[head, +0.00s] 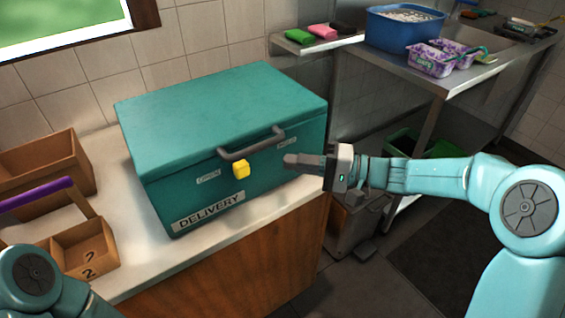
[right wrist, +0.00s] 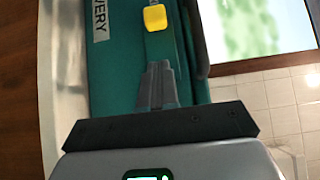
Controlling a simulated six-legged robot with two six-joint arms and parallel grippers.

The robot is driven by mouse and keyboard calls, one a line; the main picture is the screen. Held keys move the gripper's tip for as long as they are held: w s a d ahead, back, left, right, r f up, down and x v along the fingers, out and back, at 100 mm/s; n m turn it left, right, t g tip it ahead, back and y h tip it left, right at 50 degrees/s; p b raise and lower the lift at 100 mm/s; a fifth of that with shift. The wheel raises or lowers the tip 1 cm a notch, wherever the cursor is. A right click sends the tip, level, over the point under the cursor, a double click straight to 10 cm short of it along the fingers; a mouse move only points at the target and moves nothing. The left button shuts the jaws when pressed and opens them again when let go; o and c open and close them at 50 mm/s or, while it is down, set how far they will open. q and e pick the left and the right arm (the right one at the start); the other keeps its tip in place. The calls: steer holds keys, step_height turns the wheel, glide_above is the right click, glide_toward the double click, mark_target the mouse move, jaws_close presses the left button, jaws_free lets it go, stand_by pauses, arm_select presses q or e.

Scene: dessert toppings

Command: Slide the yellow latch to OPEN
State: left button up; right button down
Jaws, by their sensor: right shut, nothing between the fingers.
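The yellow latch (head: 241,170) is a small block on the front of the teal delivery box (head: 220,105), below the grey handle (head: 252,143). A label, apparently OPEN, lies to its left and another label lies to its right. My right gripper (head: 290,160) is shut and empty, in front of the box to the right of the latch, with a gap between them. In the right wrist view the shut fingers (right wrist: 158,70) point toward the yellow latch (right wrist: 155,18). Of my left arm only a part shows at the lower left; its gripper is out of view.
The box stands on a white counter (head: 140,270). A steel table (head: 385,65) with a blue tub (head: 403,30) stands behind at the right.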

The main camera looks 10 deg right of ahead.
steer(key=v, duration=0.7)
steer(key=shift+s, duration=0.15)
steer(key=s+a+f+m+g+h, duration=0.1)
steer(key=s+a+f+g+h, duration=0.1)
steer(key=f, duration=0.5)
steer(key=s+a+f+g+h, duration=0.2)
steer(key=f, duration=0.5)
steer(key=s+a+f+m+g+h, duration=0.1)
steer(key=s+a+f+g+h, duration=0.15)
steer(key=f, duration=0.55)
steer(key=s+a+f+n+g+h, duration=0.15)
steer(key=s+f+n+h, duration=0.4)
steer(key=s+f, duration=1)
step_height(320, 180, up, 12)
steer(key=a+p, duration=0.1)
steer(key=p, duration=1.2)
steer(key=shift+w+t+p, duration=0.4)
